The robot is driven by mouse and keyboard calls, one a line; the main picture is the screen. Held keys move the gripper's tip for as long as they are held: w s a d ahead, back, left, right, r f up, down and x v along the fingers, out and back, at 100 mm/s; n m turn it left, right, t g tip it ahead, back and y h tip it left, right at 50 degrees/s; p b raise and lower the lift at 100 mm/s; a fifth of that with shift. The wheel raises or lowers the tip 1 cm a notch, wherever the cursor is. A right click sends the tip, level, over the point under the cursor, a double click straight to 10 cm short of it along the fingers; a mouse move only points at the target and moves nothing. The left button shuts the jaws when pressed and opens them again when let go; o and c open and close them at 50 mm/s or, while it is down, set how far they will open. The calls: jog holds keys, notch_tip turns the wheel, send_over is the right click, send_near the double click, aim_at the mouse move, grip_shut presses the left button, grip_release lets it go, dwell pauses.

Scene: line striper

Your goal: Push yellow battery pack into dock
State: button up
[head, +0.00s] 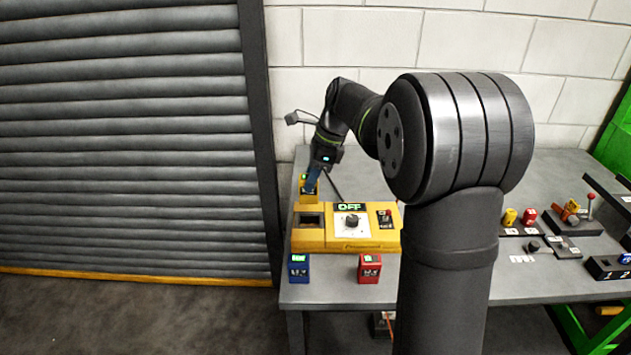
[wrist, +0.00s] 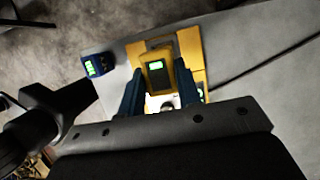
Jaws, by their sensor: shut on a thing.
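My gripper (head: 312,180) points down at the back left of the table, its blue fingers shut on the yellow battery pack (head: 303,196). In the wrist view the pack (wrist: 156,76), with a lit green display, sits between the two fingers of my gripper (wrist: 158,70). The yellow console (head: 340,239) stands in front of the pack in the head view, with a dark dock opening (head: 311,221) at its left end. The pack is just behind that opening. Its lower part is hidden, so I cannot tell whether it touches the table or console.
A blue pack (head: 299,268) and a red pack (head: 369,268) stand in front of the console. The console has a knob (head: 351,221) and a display reading OFF (head: 350,206). Smaller parts, including a yellow one (head: 510,217), stand at the right of the grey table.

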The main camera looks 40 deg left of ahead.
aim_at(312, 193)
jog(key=shift+f, duration=2.6)
jog(key=shift+f, duration=2.05)
jog(key=o, duration=1.3)
jog(key=shift+v, duration=3.5)
jog(key=shift+x, duration=3.55)
